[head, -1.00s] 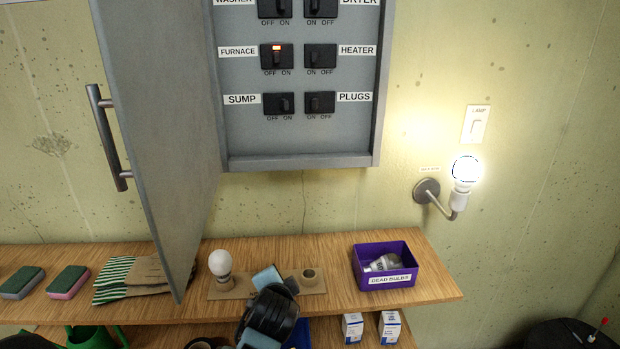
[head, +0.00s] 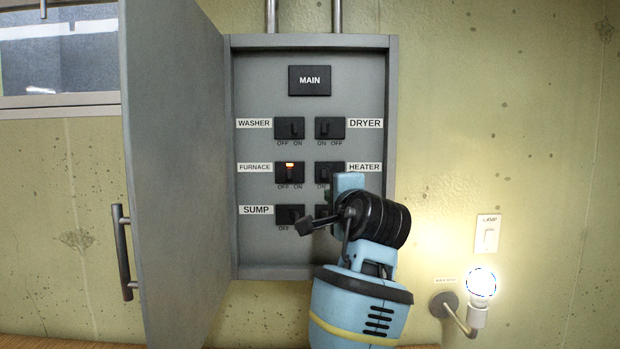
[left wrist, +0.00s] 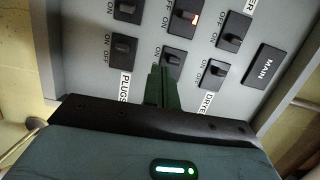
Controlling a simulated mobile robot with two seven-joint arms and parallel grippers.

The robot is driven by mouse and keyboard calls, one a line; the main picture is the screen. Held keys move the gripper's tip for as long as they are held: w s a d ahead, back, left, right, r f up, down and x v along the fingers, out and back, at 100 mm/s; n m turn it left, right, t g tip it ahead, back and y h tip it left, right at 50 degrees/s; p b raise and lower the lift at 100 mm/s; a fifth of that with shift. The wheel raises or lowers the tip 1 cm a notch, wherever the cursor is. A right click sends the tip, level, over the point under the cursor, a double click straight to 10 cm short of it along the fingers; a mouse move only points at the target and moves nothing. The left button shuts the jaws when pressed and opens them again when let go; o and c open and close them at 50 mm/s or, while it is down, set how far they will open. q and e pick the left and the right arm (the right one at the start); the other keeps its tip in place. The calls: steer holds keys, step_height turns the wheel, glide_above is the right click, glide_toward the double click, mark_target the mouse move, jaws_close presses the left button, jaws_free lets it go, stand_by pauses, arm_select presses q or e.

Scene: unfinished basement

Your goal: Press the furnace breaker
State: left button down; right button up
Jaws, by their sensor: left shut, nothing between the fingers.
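The furnace breaker (head: 290,173) is in the left column of the open grey panel (head: 308,260), with a lit orange window above its lever. Its lever looks near the middle, between OFF and ON. It also shows with its lit window at the top of the left wrist view (left wrist: 184,18). My left gripper (head: 348,183) is in front of the heater breaker (head: 325,173), right of the furnace breaker. In the left wrist view its shut, empty fingers (left wrist: 158,78) point at the panel, beside the heater breaker, apart from the furnace breaker. My right gripper is out of view.
The panel door (head: 180,180) stands open on the left, with a handle (head: 123,252). Washer, dryer, sump and plugs breakers surround the furnace and heater ones. A lit bulb (head: 481,283) and a lamp switch (head: 487,235) are on the right wall. A shelf edge lies below.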

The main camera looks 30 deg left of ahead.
mark_target(290, 173)
arm_select(q)
steer(key=r, duration=0.3)
steer(key=shift+s+d+y, duration=0.2)
steer(key=shift+y, duration=0.1)
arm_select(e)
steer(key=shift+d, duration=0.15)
